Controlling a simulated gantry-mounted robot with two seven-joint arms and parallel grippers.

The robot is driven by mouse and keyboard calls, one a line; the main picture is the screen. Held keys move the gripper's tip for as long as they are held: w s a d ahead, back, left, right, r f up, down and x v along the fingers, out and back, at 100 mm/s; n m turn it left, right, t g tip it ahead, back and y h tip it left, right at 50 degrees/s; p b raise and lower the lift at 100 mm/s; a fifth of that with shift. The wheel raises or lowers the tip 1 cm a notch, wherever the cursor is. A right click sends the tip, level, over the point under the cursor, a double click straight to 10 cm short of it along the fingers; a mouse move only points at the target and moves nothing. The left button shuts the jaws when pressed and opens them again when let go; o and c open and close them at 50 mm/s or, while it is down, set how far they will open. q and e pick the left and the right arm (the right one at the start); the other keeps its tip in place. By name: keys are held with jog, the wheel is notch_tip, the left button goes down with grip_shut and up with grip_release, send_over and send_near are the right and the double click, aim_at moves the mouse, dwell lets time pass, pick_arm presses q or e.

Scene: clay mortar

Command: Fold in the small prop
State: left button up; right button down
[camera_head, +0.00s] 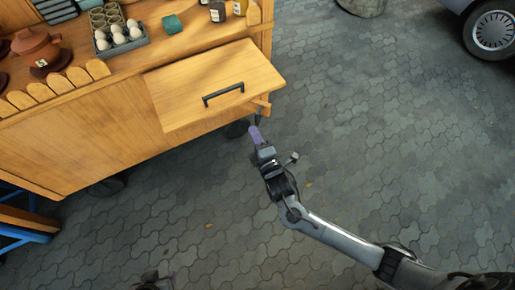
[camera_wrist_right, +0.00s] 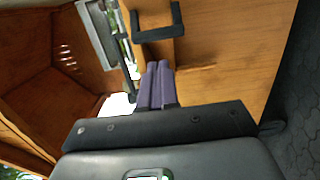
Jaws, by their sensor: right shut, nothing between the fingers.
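The small prop (camera_head: 262,104) looks like a short wooden bar sticking out past the lower right corner of a wooden flap with a black handle (camera_head: 222,94). The flap (camera_head: 190,78) stands out from the cart's side. My right gripper (camera_head: 254,130) has purple fingers, shut and empty, just below the prop and apart from it as far as I can tell. In the right wrist view the fingers (camera_wrist_right: 158,66) lie together below the black handle (camera_wrist_right: 157,30); I cannot pick out the prop there. A dark part with a purple bit, likely my left gripper (camera_head: 158,279), shows at the bottom edge.
The wooden cart (camera_head: 95,135) fills the upper left. Its top holds a tray of eggs (camera_head: 120,40), a clay pot (camera_head: 35,45) and small jars (camera_head: 217,11). A dark wheel (camera_head: 237,128) is near my right gripper. Paved ground to the right is open, with a car (camera_head: 490,30) beyond.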

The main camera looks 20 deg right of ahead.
jog(key=shift+w+d+b, duration=0.3)
jog(key=shift+w+d, duration=0.55)
jog(key=shift+d, duration=0.2)
